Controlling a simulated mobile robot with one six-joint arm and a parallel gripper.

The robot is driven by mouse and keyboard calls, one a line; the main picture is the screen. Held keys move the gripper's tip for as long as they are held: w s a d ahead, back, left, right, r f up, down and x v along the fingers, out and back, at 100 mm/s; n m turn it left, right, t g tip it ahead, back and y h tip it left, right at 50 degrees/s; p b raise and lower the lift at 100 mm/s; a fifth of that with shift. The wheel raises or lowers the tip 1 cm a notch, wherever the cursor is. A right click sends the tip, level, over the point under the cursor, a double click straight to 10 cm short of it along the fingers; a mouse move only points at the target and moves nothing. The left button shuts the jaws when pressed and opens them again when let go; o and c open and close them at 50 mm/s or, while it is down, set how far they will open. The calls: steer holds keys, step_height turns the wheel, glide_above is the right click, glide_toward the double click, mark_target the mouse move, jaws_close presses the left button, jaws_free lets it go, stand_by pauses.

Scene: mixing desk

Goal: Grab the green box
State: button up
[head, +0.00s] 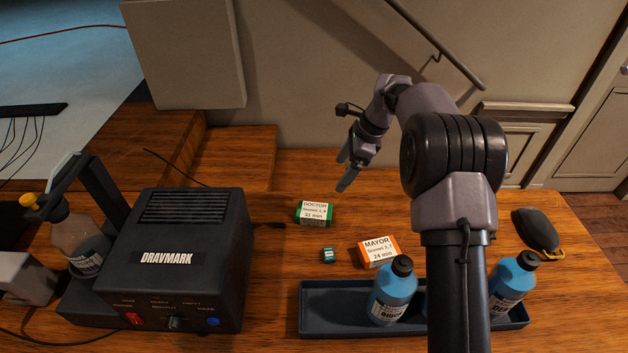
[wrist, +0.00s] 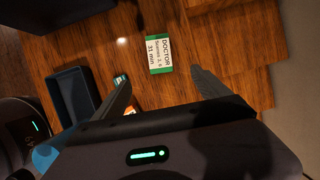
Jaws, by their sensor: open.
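The green box (head: 314,213) lies on the wooden desk, with a white label reading DOCTOR on top. In the wrist view the green box (wrist: 159,54) lies beyond the fingertips, between their lines and nearer the middle. My gripper (head: 343,172) is above and behind the box in the head view, pointing down, open and empty. In the wrist view my gripper (wrist: 160,75) shows its two fingers spread wide apart, not touching the box. Nothing hides the box in either view.
An orange box (head: 379,251) labelled MAYOR and a small teal item (head: 328,255) lie in front. A dark tray (head: 340,300) holds blue bottles (head: 391,291). A black DRAVMARK machine (head: 180,260) stands left. A dark pouch (head: 536,230) lies right. Desk around the green box is mostly clear.

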steer(key=m+b, duration=0.1)
steer(key=b, duration=0.4)
glide_toward(315, 210)
steer(key=x, duration=0.4)
steer(key=shift+w+d+f, duration=0.2)
steer(key=shift+w+f, duration=0.15)
steer(key=shift+w, duration=0.05)
steer(key=b+x, duration=0.1)
steer(key=x, duration=0.3)
steer(key=b+x, duration=0.1)
steer(key=x, duration=0.1)
steer(key=shift+s+a+r+b, duration=0.15)
steer(key=shift+s+a+b, duration=0.15)
steer(key=shift+s+b, duration=0.1)
steer(key=shift+r, duration=0.15)
steer(key=shift+f, duration=0.25)
steer(key=shift+c, duration=0.4)
steer(key=c, duration=1.5)
